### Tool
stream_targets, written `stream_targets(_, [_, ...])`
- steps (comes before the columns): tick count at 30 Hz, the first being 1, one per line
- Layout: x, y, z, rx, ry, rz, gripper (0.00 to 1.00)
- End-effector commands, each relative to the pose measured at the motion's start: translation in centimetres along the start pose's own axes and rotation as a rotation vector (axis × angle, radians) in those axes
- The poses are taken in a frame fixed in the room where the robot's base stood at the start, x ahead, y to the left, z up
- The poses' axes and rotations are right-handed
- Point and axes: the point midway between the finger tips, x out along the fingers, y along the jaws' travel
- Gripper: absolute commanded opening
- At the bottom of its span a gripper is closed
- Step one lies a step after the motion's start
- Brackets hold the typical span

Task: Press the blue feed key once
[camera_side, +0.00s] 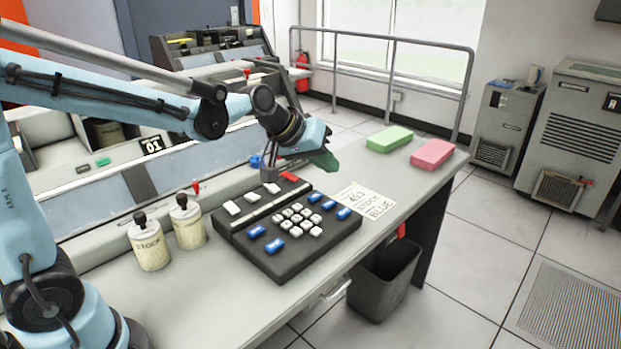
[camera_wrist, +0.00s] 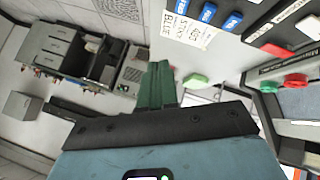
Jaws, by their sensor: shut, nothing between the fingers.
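The black key panel (camera_side: 300,268) lies on the desk with several blue keys: two at its front left (camera_side: 274,246) and three along its right side (camera_side: 329,204). I cannot read which one is the feed key. In the wrist view, blue keys (camera_wrist: 232,22) show at the top right. My gripper (camera_side: 327,162) has dark green fingers, shut and empty. It is in the air above and behind the panel's far right corner, apart from the keys. In the wrist view its fingertips (camera_wrist: 158,66) are together and point away from the keys.
A paper note (camera_side: 369,200) reading "STOCK" and "BLUE" lies right of the panel. Green (camera_side: 389,139) and pink (camera_side: 433,153) card stacks lie at the desk's far end. Two cream stock pots (camera_side: 150,250) stand left of the panel. A dark bin (camera_side: 383,285) stands below the desk edge.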

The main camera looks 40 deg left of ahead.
Motion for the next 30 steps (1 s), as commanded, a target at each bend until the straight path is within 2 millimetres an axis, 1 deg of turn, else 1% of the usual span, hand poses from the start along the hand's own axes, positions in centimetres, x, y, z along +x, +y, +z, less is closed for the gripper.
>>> stream_targets(1, [0.9,0.1,-0.7,-0.021,0.003,0.009,0.00])
stream_targets(3, [2.0,0.2,-1.3,-0.050,0.006,0.023,0.00])
stream_targets(6, [3.2,0.3,-2.0,-0.081,0.011,0.039,0.00])
stream_targets(9, [4.0,0.3,-2.5,-0.101,0.014,0.048,0.00])
stream_targets(13, [4.4,0.4,-2.7,-0.114,0.015,0.054,0.00])
stream_targets(25, [4.6,0.3,-2.6,-0.114,0.014,0.054,0.00])
stream_targets(30, [5.5,-0.2,-1.9,-0.113,0.014,0.054,0.00])
